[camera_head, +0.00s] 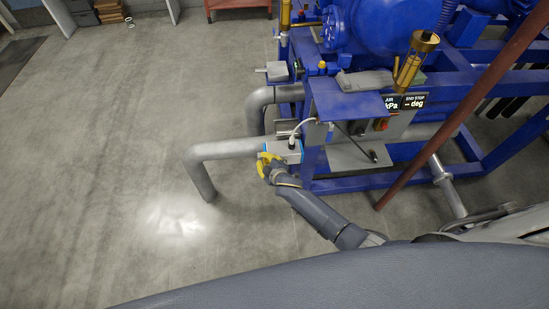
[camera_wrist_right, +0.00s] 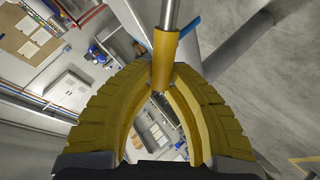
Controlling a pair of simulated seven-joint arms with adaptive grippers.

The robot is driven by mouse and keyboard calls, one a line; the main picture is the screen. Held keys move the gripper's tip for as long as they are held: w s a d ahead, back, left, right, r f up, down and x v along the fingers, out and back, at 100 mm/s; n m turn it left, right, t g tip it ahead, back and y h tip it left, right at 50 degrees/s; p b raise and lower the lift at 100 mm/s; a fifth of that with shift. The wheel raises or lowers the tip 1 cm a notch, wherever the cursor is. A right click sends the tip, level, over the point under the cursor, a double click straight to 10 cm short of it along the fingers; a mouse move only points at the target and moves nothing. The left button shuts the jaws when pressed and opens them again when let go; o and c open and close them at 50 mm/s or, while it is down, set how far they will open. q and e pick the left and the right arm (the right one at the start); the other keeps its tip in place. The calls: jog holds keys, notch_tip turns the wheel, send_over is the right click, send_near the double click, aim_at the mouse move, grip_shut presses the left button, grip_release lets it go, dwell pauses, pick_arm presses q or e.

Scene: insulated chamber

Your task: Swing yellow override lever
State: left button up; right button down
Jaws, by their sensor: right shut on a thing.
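The yellow override lever shows in the right wrist view as a yellow cylindrical grip (camera_wrist_right: 165,58) on a bare metal rod. My right gripper (camera_wrist_right: 162,75) has its two ridged yellow fingers closed in around the grip, with their tips against it. In the head view, my right gripper (camera_head: 266,162) is beside a light box with a blue edge (camera_head: 284,150) at the corner of the blue machine. There the lever is hard to tell apart from the yellow fingers. My left gripper is not in view.
The blue machine frame (camera_head: 345,184) stands right of the gripper. A grey bent pipe (camera_head: 203,178) comes down to the floor at its left. A panel display (camera_head: 413,102) and a dark red slanted pole (camera_head: 455,120) are farther right. Open floor (camera_head: 100,170) lies left.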

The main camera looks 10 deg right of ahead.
jog(key=shift+a+f, duration=0.15)
jog(key=shift+f, duration=0.15)
dwell(0.4)
jog(key=c, duration=1.3)
grip_release()
jog(key=v, duration=1.2)
jog(key=shift+a, duration=0.25)
